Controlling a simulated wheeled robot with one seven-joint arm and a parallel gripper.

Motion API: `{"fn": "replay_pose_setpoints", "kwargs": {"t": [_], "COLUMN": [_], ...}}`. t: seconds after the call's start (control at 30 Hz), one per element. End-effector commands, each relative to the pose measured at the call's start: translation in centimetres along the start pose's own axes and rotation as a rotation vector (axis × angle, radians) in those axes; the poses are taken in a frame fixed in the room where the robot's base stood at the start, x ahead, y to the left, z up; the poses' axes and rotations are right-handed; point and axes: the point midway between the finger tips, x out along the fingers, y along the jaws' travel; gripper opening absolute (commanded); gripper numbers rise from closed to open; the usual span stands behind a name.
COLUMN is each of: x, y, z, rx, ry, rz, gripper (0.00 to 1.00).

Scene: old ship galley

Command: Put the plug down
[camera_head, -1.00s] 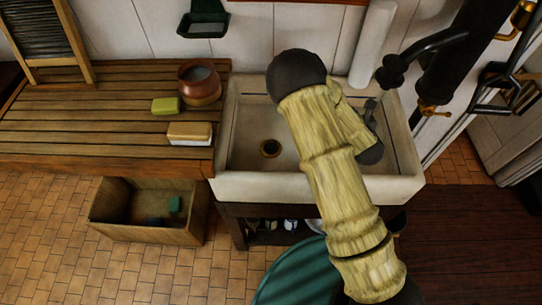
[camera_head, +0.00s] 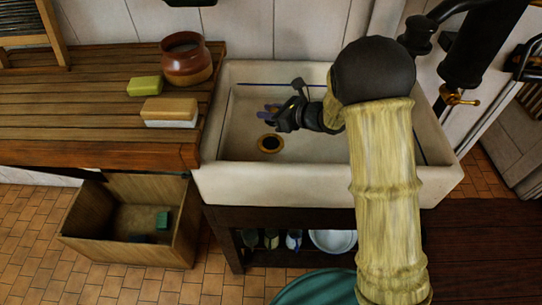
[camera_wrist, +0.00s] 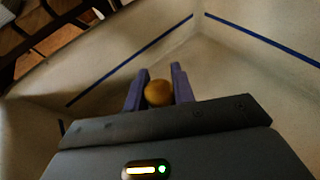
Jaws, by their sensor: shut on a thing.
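The plug (camera_wrist: 158,92) shows in the wrist view as a round, orange-brown thing between the two purple fingers of my gripper (camera_wrist: 157,88). My gripper is shut on it. In the head view my gripper (camera_head: 268,112) is inside the pale stone sink (camera_head: 236,185), pointing left, just behind the dark drain hole (camera_head: 270,144) in the picture. The fingers and wrist mostly hide the plug there. I cannot tell its exact height above the sink floor.
A wooden drainboard (camera_head: 80,117) left of the sink holds a brown pot (camera_head: 186,62), a green block (camera_head: 144,86) and a tan-and-white block (camera_head: 170,112). A wooden box (camera_head: 130,225) stands below. Dark pipework (camera_head: 470,55) rises on the right. The sink's left floor is clear.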

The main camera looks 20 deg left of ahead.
Motion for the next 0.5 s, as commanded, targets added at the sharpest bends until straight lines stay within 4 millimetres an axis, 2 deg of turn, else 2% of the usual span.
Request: {"fn": "replay_pose_setpoints", "kwargs": {"t": [0.1,0.5], "x": [0.65,0.78], "y": [0.53,0.68], "z": [0.13,-0.01], "rx": [-0.015,-0.014], "ry": [-0.001,0.002], "rz": [0.037,0.044], "gripper": [0.00,0.00]}}
